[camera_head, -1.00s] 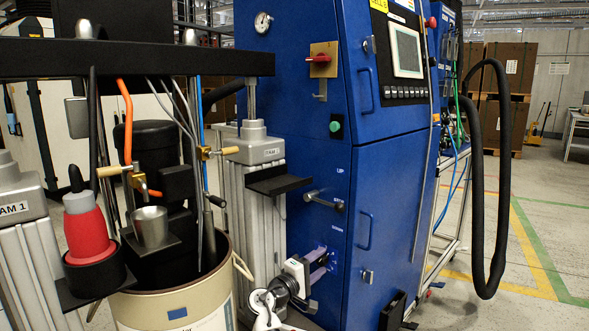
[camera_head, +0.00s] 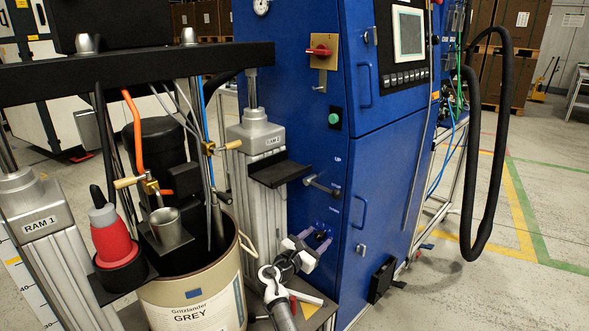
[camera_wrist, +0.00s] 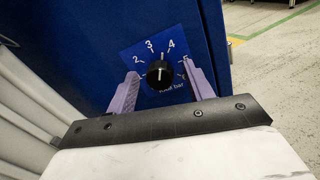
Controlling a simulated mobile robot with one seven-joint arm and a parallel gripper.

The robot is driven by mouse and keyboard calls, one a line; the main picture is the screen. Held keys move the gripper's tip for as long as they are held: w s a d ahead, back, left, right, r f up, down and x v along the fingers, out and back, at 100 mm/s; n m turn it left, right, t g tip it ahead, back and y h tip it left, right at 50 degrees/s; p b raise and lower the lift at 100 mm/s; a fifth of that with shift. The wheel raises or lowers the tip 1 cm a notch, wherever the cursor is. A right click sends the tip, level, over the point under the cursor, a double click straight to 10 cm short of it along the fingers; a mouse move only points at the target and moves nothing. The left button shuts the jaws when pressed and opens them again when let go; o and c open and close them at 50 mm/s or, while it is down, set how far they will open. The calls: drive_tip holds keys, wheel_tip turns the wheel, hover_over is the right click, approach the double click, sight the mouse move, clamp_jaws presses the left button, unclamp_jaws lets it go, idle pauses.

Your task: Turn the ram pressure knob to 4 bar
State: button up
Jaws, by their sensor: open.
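The ram pressure knob (camera_wrist: 160,75) is round and black, on a blue dial plate with white numbers from 2 upward and the word "bar" partly visible. Its white pointer line stands nearly upright in the wrist view, seemingly between the 3 and the 4; the exact reading is hard to tell. My gripper (camera_wrist: 160,68) is open, with one pale purple finger on each side of the knob and visible gaps between fingers and knob. In the head view my gripper (camera_head: 321,238) is at the lower front of the blue cabinet (camera_head: 300,150), where its fingers largely hide the knob.
A lever (camera_head: 321,184) projects from the cabinet just above my gripper. A black hose (camera_head: 487,180) hangs at right.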

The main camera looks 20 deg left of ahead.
drive_tip(key=n+p, duration=0.1)
drive_tip(key=n, duration=0.2)
drive_tip(key=shift+r+n+p, duration=0.15)
drive_tip(key=shift+n+p, duration=0.15)
drive_tip(key=shift+n, duration=0.1)
drive_tip(key=v, duration=1.4)
drive_tip(key=d+r+m+t+y+p, duration=0.1)
drive_tip(key=d+r+m+y+p, duration=0.1)
drive_tip(key=r+m+y, duration=0.9)
drive_tip(key=shift+s+d+r+m, duration=0.55)
drive_tip(key=shift+r+m, duration=4.15)
drive_tip(key=shift+r, duration=3.4)
drive_tip(key=shift+w+d, duration=0.1)
